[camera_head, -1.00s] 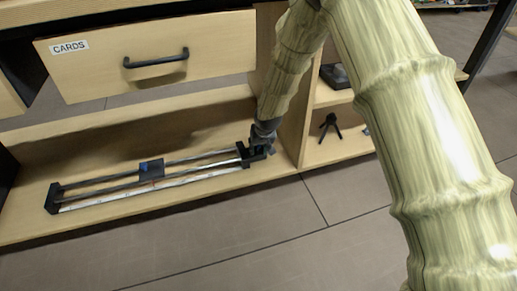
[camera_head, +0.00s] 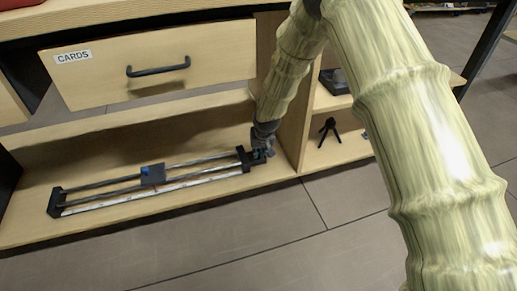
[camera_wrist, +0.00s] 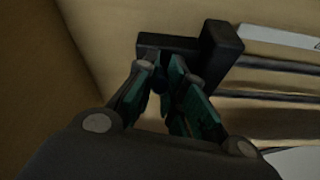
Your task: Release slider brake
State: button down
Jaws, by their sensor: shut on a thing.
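The slider has two dark rails and a pale ruler-like strip, and it lies on the low wooden shelf. Its carriage (camera_head: 152,174) with a small blue part sits near the middle of the rails. A black end block (camera_head: 246,159) is at its right end, and the block (camera_wrist: 222,44) also shows in the wrist view. A dark bar, seemingly the brake lever (camera_wrist: 165,42), sticks out from that block. My gripper (camera_head: 263,153) is at this end, its fingers (camera_wrist: 168,66) closed on the bar. The fingertips partly hide the contact.
An upright wooden divider (camera_head: 291,130) stands close right of my gripper. A small black tripod (camera_head: 329,131) is in the compartment beyond. The shelf front is clear.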

jog(key=shift+w+a+r+g+h+p, duration=0.15)
jog(key=shift+g+p, duration=0.25)
jog(key=shift+p, duration=0.65)
jog(key=shift+w+d+r+g+h+p, duration=0.15)
jog(key=shift+r+g+p, duration=0.2)
jog(key=shift+p, duration=0.7)
jog(key=g+p, duration=0.1)
jog(key=p, duration=0.2)
jog(key=shift+w+a+f+g+h, duration=0.15)
jog(key=shift+w+a+g+h, duration=0.05)
jog(key=shift+w+g+h, duration=0.15)
jog(key=shift+w+a+f+g+h+p, duration=0.1)
jog(key=shift+w+f+g+h+p, duration=0.15)
jog(key=shift+g, duration=0.3)
jog(key=shift+w+a+g+p, duration=0.1)
jog(key=shift+g+p, duration=0.25)
jog(key=shift+g, duration=0.2)
jog(key=shift+w+f+g+h+b, duration=0.1)
jog(key=shift+w+g+h+b, duration=0.2)
jog(key=shift+g, duration=0.5)
jog(key=c, duration=1.4)
grip_release()
jog(key=shift+c, duration=0.2)
jog(key=shift+w, duration=0.1)
